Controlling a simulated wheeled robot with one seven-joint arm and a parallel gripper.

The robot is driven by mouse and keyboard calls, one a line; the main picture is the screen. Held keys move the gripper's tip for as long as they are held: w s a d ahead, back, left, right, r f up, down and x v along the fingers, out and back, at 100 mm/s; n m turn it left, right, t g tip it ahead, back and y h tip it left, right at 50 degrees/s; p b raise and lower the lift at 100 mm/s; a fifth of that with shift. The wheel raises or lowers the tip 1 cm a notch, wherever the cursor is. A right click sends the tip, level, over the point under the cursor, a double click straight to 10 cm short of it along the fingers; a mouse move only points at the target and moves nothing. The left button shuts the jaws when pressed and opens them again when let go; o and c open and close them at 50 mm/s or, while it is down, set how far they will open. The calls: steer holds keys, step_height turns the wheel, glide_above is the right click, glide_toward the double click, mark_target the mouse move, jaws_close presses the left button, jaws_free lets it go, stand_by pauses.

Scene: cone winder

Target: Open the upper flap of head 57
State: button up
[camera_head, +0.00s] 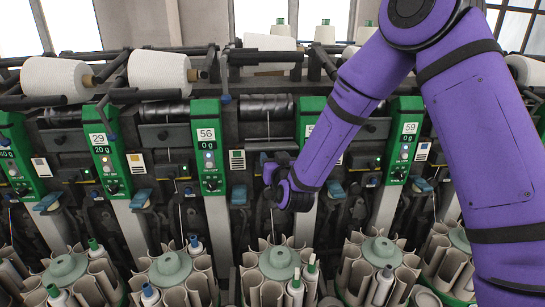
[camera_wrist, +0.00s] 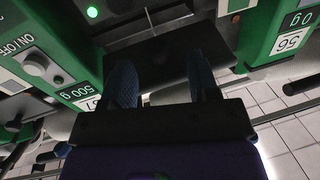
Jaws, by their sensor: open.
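The green panel of head 57 (camera_head: 309,118) is mostly hidden behind my purple arm in the head view. A dark flap-like plate (camera_wrist: 172,48) lies between this panel and the panel of head 56 (camera_wrist: 290,42). My gripper (camera_wrist: 160,66) is open, its two fingers apart before the plate with nothing held between them. Whether they touch it I cannot tell. In the head view my gripper (camera_head: 272,168) is right of the head 56 panel (camera_head: 208,148).
White yarn cones (camera_head: 157,73) rest along the top. Magazines with grey tubes and bobbins (camera_head: 279,262) stand below my gripper. Another green panel, numbered 59 (camera_head: 405,140), is to the right. Pale floor tiles (camera_wrist: 290,135) show in the wrist view.

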steer(key=s+d, duration=0.1)
steer(key=s, duration=0.7)
steer(key=shift+s+d, duration=0.2)
steer(key=shift+d, duration=0.1)
